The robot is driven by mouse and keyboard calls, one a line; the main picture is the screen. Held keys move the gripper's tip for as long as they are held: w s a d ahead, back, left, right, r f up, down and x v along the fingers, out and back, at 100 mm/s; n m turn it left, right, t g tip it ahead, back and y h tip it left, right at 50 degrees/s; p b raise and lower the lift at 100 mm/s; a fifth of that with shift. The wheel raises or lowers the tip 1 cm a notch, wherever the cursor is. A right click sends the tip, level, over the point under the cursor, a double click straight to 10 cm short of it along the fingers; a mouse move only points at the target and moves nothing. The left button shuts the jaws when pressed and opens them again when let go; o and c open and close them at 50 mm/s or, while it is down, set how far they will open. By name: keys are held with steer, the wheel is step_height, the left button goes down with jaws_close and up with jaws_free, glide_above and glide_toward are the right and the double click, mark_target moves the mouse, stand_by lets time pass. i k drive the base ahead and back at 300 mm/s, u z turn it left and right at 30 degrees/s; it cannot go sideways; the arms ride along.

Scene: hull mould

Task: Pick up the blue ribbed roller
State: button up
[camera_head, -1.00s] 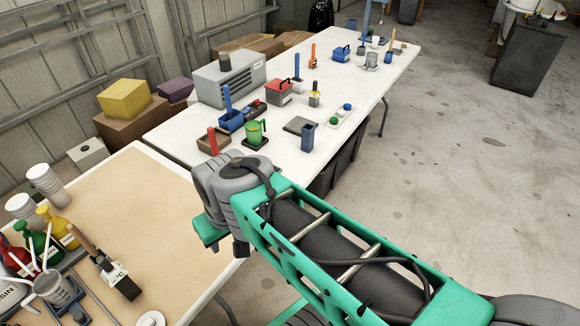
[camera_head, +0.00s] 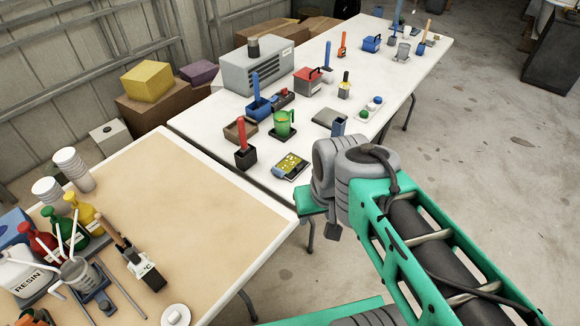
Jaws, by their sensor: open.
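I cannot tell for sure which thing is the blue ribbed roller; no ribs can be made out at this size. Several blue things stand on the long white table: an upright blue handle (camera_head: 255,84) at a blue tray (camera_head: 259,109), a second blue-handled tool (camera_head: 327,57) farther back, and a small blue block (camera_head: 338,126) just beyond my arm's grey joint. My green arm reaches in from the lower right and ends, as far as it shows, at this grey joint. My gripper does not show.
Concrete floor is open at right.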

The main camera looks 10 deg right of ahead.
mark_target(256, 87)
steer(key=z, duration=1.75)
steer(key=i, duration=1.55)
steer(key=u, duration=4.15)
steer(key=i, duration=0.5)
steer(key=z, duration=0.05)
